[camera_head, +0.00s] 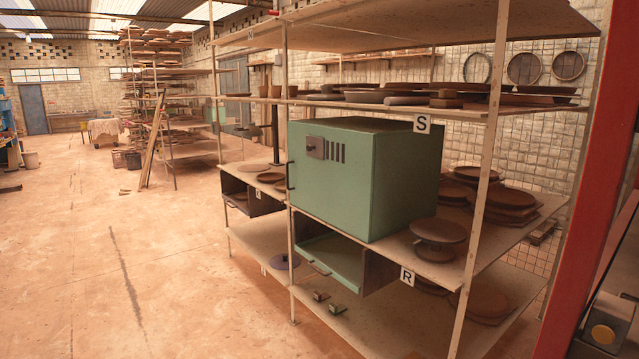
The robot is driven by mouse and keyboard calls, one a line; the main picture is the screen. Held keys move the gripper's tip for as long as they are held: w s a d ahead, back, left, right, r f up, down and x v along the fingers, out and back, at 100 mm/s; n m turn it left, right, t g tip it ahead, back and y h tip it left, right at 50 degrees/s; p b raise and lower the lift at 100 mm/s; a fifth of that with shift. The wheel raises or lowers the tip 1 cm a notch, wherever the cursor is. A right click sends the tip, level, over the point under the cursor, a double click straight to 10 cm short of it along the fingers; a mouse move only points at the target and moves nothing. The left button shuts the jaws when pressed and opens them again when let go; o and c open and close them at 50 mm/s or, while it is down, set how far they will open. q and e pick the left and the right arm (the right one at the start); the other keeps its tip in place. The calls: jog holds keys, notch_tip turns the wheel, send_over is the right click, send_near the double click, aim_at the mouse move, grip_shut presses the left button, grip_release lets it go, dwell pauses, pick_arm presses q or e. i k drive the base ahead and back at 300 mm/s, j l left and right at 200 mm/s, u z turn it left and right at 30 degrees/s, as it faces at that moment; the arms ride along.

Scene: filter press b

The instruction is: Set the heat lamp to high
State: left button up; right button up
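I cannot pick out a heat lamp for certain. A green box-shaped cabinet (400,180) stands on the middle shelf of the rack, with a dark handle (290,176) at its left edge. A small brown control plate (316,147) with a dark knob sits on its upper front, beside several dark vertical slots (337,152). The knob's setting is too small to read. Neither gripper shows in the head view.
The shelving rack's near post (484,190) stands in front of the shelves. An open green-lined compartment (335,254) hangs below the cabinet. Brown plates (495,200) and a pedestal dish (439,231) sit to its right. A red post (590,180) borders the right. Floor (130,270) at left is clear.

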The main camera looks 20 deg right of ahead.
aim_at(250, 130)
jog(key=i+j+z, duration=0.2)
jog(key=i+z, duration=0.15)
jog(key=i, duration=0.15)
jog(key=i+j+z, duration=0.55)
jog(key=i+j, duration=1.6)
